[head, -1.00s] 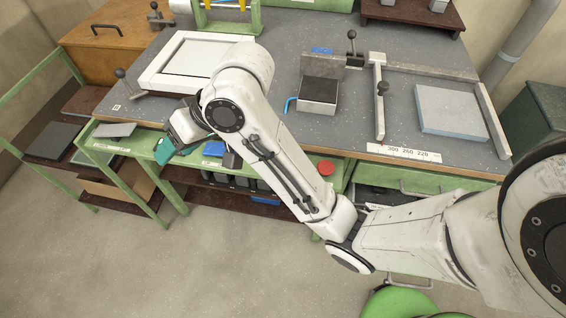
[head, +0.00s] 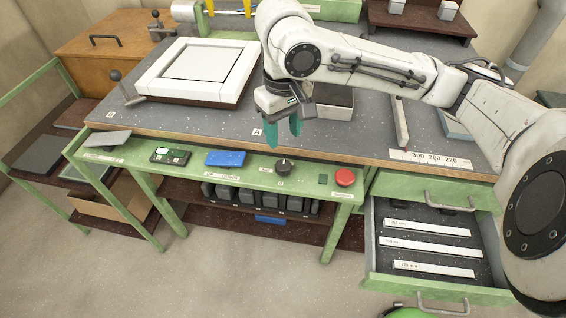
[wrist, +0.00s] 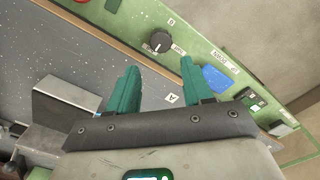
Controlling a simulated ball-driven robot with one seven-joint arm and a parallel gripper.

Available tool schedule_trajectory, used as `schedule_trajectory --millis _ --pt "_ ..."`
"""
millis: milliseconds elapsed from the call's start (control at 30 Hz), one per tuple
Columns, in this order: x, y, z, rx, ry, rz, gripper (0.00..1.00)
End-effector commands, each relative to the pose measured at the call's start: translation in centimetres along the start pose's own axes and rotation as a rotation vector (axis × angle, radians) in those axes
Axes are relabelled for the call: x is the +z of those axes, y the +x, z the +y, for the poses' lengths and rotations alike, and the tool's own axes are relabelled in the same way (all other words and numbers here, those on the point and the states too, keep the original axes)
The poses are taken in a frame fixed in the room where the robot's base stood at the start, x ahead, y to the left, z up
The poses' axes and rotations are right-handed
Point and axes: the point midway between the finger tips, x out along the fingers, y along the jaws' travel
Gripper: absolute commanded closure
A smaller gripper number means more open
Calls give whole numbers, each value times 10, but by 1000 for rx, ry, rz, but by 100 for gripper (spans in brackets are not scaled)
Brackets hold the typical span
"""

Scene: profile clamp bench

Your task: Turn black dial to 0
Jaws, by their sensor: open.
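The black dial (head: 284,166) sits on the green front rail, between a blue block and a red button. It also shows in the wrist view (wrist: 160,41), with a white pointer mark and small labels around it that are too small to read surely. My gripper (head: 286,136) has teal fingers and hangs over the bench's front edge, just behind and above the dial. In the wrist view the two fingers (wrist: 158,78) are apart with nothing between them, and the dial lies beyond their tips.
On the rail are the blue block (head: 225,158), a small display box (head: 170,156) and the red button (head: 345,177). An open drawer (head: 425,238) with labelled strips juts out at right. A white frame (head: 196,70) stands on the bench at left.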

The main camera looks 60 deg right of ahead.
Motion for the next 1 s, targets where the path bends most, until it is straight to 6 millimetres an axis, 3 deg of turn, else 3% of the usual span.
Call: schedule_trajectory --millis 500,700,1000 --pt "0 85 -1 -2 -2 1 50" --pt "0 99 -1 -2 -3 2 50" --pt "-1 100 -2 -3 -3 3 50"
